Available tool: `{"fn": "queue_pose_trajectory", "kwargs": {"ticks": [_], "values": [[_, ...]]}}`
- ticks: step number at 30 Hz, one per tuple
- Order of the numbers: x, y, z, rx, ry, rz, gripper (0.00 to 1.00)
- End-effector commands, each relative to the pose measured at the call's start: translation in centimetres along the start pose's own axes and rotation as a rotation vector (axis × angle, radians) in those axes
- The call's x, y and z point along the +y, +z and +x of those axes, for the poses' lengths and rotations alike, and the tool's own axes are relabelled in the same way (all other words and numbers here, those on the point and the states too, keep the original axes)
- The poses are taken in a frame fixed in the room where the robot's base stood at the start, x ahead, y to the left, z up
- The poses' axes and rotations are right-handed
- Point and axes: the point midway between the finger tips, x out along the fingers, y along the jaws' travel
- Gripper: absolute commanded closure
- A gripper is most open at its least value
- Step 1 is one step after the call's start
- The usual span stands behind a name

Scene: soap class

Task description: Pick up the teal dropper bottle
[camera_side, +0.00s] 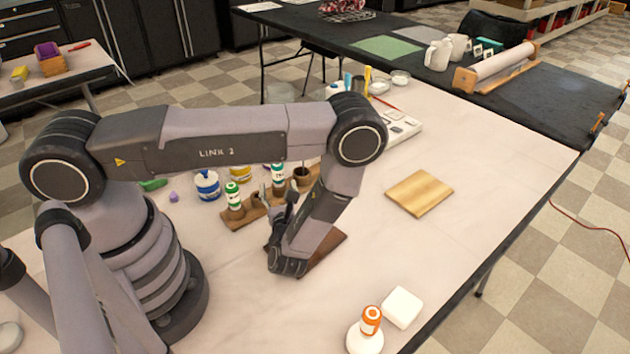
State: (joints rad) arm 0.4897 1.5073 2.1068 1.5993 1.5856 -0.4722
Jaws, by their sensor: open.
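Two small white bottles with green or teal labels and caps stand upright in a wooden rack (232,221). One bottle (234,197) is at the rack's left end. The other bottle (278,174) is farther back, just behind my gripper. I cannot tell for sure which of them is the teal dropper bottle. My gripper (277,194) is open, low over the right part of the rack and close to the back bottle. My wrist hides part of the rack, and I cannot tell whether the fingers touch anything.
Blue (207,186) and yellow (240,173) jars stand behind the rack. A brown board (327,246) lies under my wrist. A wooden board (420,193) lies at right. An orange-labelled bottle (371,320) and a white block (402,307) are near the front edge. The tabletop between is clear.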

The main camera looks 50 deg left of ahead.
Motion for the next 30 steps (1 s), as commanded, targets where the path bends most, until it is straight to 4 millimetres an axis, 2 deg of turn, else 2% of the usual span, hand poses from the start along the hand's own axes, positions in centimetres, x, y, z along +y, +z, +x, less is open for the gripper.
{"fn": "queue_pose_trajectory", "kwargs": {"ticks": [9,13,19,30], "values": [[-0.4,0.5,4.4,0.000,0.006,0.000,0.39],[-0.4,0.5,5.1,0.000,0.002,-0.001,0.39],[-0.5,0.5,5.1,0.000,0.001,0.000,0.39],[-0.4,0.4,5.0,0.000,0.001,0.000,0.87]]}}
